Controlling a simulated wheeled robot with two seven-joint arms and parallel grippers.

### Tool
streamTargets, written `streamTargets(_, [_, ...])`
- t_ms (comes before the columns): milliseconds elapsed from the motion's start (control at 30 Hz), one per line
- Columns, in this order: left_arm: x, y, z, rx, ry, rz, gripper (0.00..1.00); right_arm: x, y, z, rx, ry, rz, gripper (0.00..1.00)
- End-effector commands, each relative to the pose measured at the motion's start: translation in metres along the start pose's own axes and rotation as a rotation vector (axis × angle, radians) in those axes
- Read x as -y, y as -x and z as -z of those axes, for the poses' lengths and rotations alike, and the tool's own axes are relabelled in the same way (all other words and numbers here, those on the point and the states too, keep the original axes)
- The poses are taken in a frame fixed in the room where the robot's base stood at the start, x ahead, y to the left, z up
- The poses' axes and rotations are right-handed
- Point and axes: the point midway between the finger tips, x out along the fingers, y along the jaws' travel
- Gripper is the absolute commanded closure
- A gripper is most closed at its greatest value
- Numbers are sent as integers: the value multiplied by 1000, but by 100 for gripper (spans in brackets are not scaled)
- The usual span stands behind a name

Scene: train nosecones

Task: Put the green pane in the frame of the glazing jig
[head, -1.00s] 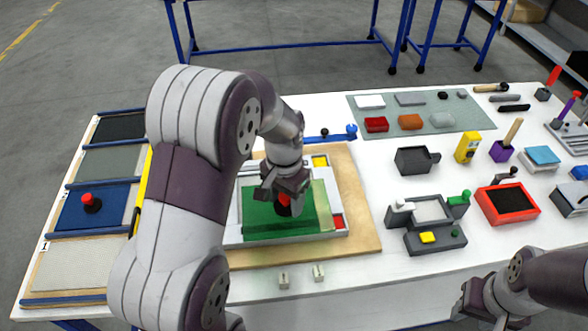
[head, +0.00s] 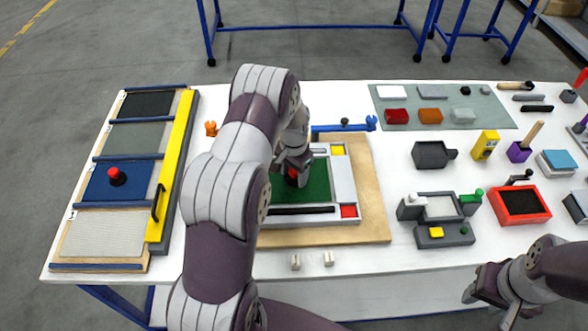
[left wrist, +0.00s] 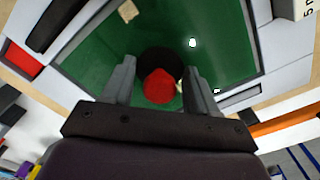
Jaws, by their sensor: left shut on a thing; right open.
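The green pane (head: 317,187) lies inside the grey frame of the glazing jig (head: 344,180), its visible edges within the frame's bars. Its red knob on a black base also shows in the left wrist view (left wrist: 158,87). My left gripper (head: 292,172) is shut on this knob, above the pane; its fingers stand on both sides of the knob in the left wrist view. My left arm hides the pane's left part in the head view. I cannot tell whether the pane is fully seated. My right gripper (head: 482,290) is open and empty at the lower right.
The jig's wooden board (head: 372,215) carries a blue clamp (head: 345,126) behind the frame. A rack at left holds several panels, including a blue pane (head: 133,190) with a red knob, beside a yellow bar (head: 177,165). Small devices and a grey-green mat (head: 480,112) occupy the right.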

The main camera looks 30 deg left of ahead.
Motion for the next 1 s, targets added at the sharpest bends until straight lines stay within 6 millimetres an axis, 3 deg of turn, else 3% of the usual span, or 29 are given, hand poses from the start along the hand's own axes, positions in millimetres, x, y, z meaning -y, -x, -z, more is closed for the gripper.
streamTargets(267, [0, -2, 1, -3, 0, 2, 100, 0, -3, 0, 0, 0, 0, 57])
streamTargets(300, [0, -2, 0, -1, 0, 1, 35, 0, -3, 0, 0, 0, 0, 57])
streamTargets(367, [0, -2, 0, -1, 0, 1, 16, 0, -2, 0, 0, 0, 0, 57])
streamTargets(733, [0, 6, 1, -4, 0, 2, 16, 0, -4, 0, 0, 0, 0, 57])
streamTargets(1000, [0, 72, 1, -7, 0, 4, 16, 0, -23, -3, 0, 0, 0, 57])
